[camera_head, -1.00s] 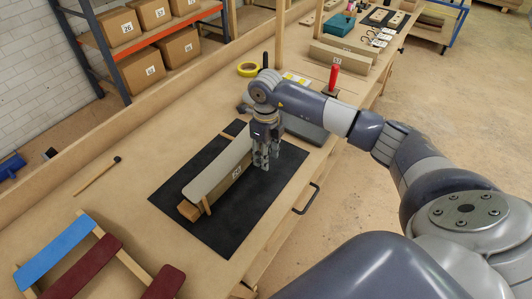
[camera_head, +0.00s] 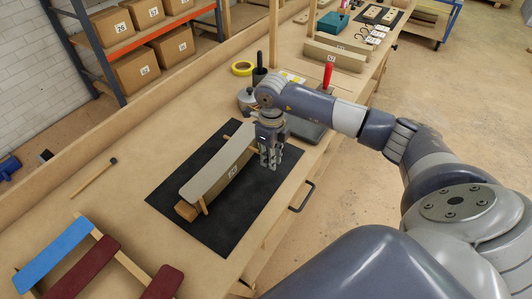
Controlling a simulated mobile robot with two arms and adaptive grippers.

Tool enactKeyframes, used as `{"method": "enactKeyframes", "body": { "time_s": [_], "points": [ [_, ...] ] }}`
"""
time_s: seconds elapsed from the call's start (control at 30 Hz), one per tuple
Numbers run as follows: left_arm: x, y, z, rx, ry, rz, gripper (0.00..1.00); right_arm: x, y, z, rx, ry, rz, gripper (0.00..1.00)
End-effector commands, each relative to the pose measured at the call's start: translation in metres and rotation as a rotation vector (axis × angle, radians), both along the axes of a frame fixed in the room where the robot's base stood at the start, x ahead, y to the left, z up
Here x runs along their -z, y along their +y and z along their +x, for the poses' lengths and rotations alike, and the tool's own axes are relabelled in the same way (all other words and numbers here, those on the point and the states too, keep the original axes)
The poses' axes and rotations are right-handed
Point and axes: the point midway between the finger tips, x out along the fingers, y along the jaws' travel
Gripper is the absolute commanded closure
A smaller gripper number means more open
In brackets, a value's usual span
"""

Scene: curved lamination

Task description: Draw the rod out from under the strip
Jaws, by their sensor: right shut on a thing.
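A long pale grey strip (camera_head: 214,168) lies along the top of a block-shaped wooden form (camera_head: 185,211) with a white label, on a black mat (camera_head: 225,235). Near the strip's far end, a thin wooden rod (camera_head: 226,137) crosses beneath it, and its left end shows. A second rod (camera_head: 203,204) pokes out at the near end. My right gripper (camera_head: 270,164) is at the far right side of the form, shut on the far rod's right end, which its fingers hide. My left gripper is out of view.
A mallet (camera_head: 95,178) lies left of the mat. A rack of coloured slats (camera_head: 70,265) is at the near left.

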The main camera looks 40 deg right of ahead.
Motion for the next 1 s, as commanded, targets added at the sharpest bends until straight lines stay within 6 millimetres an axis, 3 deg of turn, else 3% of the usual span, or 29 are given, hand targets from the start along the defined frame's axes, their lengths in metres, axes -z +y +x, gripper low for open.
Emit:
{"method": "enactKeyframes", "body": {
  "time_s": [0.27, 0.7, 1.0],
  "points": [
    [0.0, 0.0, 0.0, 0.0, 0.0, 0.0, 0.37, 0.0, 0.0, 0.0, 0.0, -0.002, 0.001, 0.99],
    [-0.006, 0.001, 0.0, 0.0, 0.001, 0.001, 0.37, -0.001, -0.012, -0.025, 0.0, -0.001, 0.0, 0.99],
    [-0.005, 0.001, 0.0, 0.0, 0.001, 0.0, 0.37, 0.0, -0.012, -0.027, 0.0, -0.002, 0.001, 0.99]
  ]
}}
